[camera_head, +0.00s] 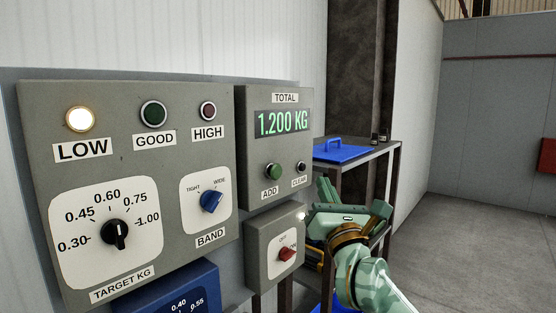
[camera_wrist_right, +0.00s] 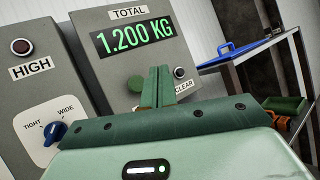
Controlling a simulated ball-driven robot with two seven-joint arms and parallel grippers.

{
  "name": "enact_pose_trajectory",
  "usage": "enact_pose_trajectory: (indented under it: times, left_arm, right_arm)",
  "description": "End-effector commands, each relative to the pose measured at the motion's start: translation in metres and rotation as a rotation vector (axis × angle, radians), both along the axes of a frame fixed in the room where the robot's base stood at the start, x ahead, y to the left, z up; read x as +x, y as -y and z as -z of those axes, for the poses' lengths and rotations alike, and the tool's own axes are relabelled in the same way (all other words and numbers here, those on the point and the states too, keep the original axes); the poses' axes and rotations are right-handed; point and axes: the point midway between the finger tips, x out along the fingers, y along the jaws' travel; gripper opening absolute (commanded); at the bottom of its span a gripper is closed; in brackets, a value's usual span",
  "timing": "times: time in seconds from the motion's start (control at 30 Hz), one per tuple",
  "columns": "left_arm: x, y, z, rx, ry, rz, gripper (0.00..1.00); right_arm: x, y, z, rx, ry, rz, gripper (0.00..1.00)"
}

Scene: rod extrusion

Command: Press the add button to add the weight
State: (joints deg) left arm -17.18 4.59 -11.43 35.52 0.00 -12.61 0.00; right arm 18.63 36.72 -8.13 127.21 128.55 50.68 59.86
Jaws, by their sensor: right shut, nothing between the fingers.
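The round green ADD button (camera_head: 273,171) is on the grey TOTAL panel (camera_head: 255,150), below the display (camera_head: 282,122), which reads 1.200 KG. The small dark CLEAR button (camera_head: 301,167) is to its right. My right gripper (camera_head: 324,186) is right of the panel in the head view, apart from the ADD button. In the wrist view its fingers (camera_wrist_right: 158,84) are shut with nothing between them. There the green ADD button (camera_wrist_right: 134,83) shows just left of the fingertips, and the fingers hide its label. My left gripper is out of view.
The left panel has a lit LOW lamp (camera_head: 80,118), unlit GOOD (camera_head: 153,113) and HIGH (camera_head: 208,111) lamps, a TARGET KG knob (camera_head: 115,235) and a blue BAND knob (camera_head: 211,201). A box with a red knob (camera_head: 286,254) sits below. A blue lid (camera_head: 342,151) tops a rack.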

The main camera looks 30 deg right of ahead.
Motion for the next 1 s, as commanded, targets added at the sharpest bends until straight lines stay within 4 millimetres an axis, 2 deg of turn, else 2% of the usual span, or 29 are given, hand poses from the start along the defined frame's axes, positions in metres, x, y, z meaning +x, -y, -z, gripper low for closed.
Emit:
enact_pose_trajectory:
  times: [0.47, 1.0]
  left_arm:
    - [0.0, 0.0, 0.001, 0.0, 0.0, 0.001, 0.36]
    - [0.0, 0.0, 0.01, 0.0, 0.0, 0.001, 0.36]
  right_arm:
    - [0.005, -0.002, 0.0, 0.005, 0.0, -0.003, 0.0]
    - [0.068, -0.028, 0.0, 0.005, 0.001, -0.002, 0.0]
